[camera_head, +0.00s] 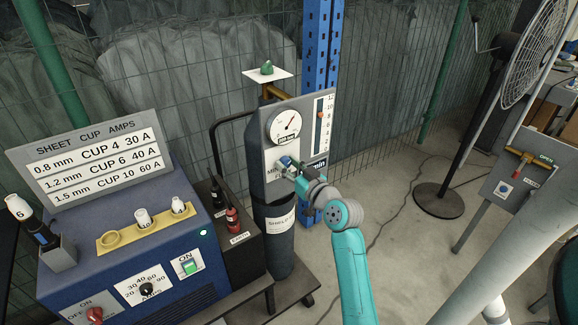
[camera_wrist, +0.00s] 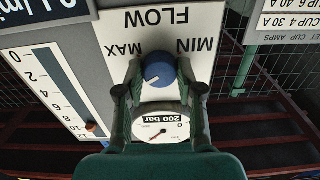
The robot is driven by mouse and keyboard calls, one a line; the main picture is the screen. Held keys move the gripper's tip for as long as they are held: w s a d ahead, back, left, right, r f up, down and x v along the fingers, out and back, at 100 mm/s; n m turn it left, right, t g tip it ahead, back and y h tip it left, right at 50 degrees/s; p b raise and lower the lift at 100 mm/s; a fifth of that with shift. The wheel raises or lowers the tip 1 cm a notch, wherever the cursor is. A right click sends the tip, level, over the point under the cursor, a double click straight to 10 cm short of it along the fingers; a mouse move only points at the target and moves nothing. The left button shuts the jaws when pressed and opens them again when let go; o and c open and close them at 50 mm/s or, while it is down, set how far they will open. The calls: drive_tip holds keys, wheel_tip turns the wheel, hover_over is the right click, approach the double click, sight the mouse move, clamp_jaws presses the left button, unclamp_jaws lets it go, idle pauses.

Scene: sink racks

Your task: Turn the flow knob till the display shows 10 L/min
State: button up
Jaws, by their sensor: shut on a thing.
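The blue flow knob (camera_wrist: 160,68) is on the grey panel, between the words MAX and MIN, with a white pointer line on its face. My gripper (camera_wrist: 160,78) is shut on it, one finger at each side. In the head view my gripper (camera_head: 291,166) meets the panel low down and mostly hides the knob. The flow display is a vertical 0 to 12 scale (camera_head: 327,125) with an orange-red float (camera_head: 320,115) high in it. In the upside-down wrist view the float (camera_wrist: 91,127) is near the 10 mark; its exact reading is too small to tell.
A round pressure gauge (camera_head: 285,124) marked 200 bar sits above the knob. The gas cylinder (camera_head: 275,240) stands under the panel. A blue machine (camera_head: 130,250) with a cup chart (camera_head: 90,158) is at left. A fan (camera_head: 520,70) stands at right, with open floor between.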

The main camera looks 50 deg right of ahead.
drive_tip(key=o, duration=1.2)
drive_tip(key=shift+c, duration=0.2)
drive_tip(key=v, duration=1.2)
